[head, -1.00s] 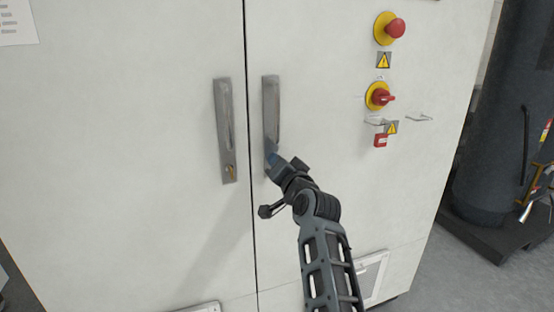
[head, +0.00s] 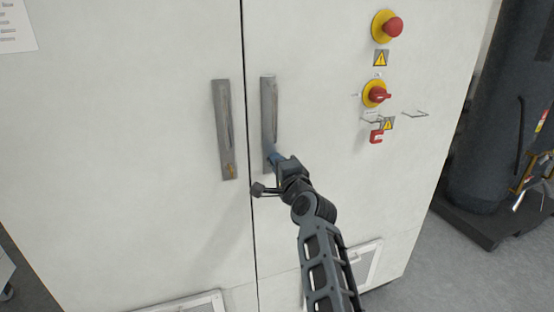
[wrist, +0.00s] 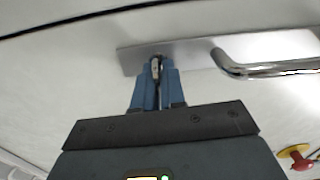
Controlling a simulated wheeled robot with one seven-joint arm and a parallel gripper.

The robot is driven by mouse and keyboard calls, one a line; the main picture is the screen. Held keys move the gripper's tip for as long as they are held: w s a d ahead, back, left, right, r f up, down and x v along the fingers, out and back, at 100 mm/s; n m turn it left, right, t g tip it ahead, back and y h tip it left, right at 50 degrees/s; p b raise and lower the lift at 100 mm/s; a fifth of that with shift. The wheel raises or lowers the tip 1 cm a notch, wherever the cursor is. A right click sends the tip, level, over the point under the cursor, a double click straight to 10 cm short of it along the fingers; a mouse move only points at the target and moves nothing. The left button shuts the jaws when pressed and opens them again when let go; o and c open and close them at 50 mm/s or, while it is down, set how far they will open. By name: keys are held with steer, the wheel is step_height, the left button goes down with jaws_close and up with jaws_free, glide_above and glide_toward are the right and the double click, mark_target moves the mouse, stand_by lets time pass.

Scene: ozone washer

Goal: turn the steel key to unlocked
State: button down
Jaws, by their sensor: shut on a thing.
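The steel key (wrist: 156,66) sits in the lower end of the right door's handle plate (head: 268,97), which also shows in the wrist view (wrist: 190,54). My gripper (head: 271,156) reaches up to this end of the plate. In the wrist view, its blue fingers (wrist: 157,85) are shut on the key, with a little metal showing between the tips. The fingers hide most of the key, and I cannot read its lock position. In the head view the gripper hides the key.
The left door's handle plate (head: 223,120) has a brass-coloured lock (head: 230,170). The right door's bar handle (wrist: 265,69) stands out beside the key. A red emergency button (head: 392,27), red rotary switch (head: 378,95) and red padlock (head: 376,136) are to the right.

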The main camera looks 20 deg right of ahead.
steer(key=shift+d+m, duration=0.1)
steer(key=shift+m, duration=0.2)
stand_by(0.4)
steer(key=c, duration=1.3)
jaws_free()
steer(key=shift+s, duration=0.1)
steer(key=shift+s+f, duration=0.1)
steer(key=shift+s, duration=0.2)
steer(key=s, duration=0.7)
steer(key=shift+p, duration=0.4)
